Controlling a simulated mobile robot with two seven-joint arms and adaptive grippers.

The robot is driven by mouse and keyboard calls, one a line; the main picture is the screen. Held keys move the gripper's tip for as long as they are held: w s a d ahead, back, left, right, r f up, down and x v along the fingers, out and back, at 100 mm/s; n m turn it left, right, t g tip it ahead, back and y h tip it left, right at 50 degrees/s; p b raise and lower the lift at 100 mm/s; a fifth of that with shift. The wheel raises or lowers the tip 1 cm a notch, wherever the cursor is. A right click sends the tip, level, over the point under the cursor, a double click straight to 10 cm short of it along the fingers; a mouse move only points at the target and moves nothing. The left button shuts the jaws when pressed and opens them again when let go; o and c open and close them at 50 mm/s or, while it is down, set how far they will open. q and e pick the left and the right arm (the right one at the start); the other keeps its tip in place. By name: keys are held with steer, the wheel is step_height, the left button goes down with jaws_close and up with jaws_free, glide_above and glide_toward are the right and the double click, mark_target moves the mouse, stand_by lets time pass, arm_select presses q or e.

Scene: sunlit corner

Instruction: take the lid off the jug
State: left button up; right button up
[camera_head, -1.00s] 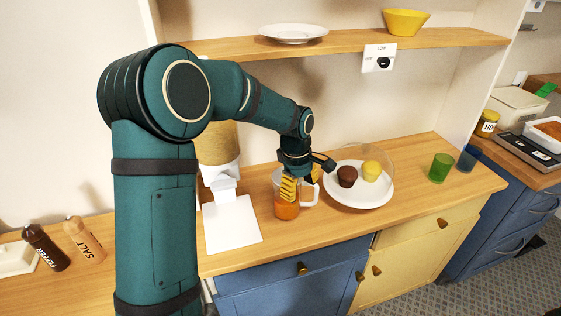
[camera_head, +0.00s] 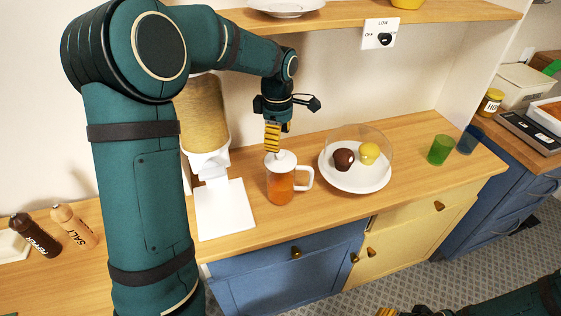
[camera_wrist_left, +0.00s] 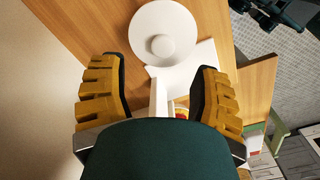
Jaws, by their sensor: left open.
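The jug (camera_head: 279,187) stands upright on the wooden counter. It is clear, holds orange liquid and has a white handle on its right. Its white round lid (camera_head: 281,161) is on top; the lid with its central knob also shows in the left wrist view (camera_wrist_left: 163,20). My left gripper (camera_head: 272,150) is open and empty, pointing down just above the lid. In the wrist view its yellow ridged fingers are spread apart, with the lid beyond the fingertips. My right gripper (camera_head: 388,312) barely enters at the bottom edge, so its opening is unclear.
Left of the jug stands a dispenser (camera_head: 205,115) with a white base (camera_head: 225,212). To the right are a white plate (camera_head: 352,184) with a brown and a yellow muffin, and a green cup (camera_head: 440,150). A shelf (camera_head: 350,32) runs above. Pepper and salt bottles lie far left.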

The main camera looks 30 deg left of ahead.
mark_target(280, 152)
arm_select(q)
steer(key=f, duration=0.5)
steer(key=shift+d+f+b, duration=0.15)
steer(key=shift+d+b, duration=0.15)
steer(key=shift+b, duration=0.1)
jaws_close()
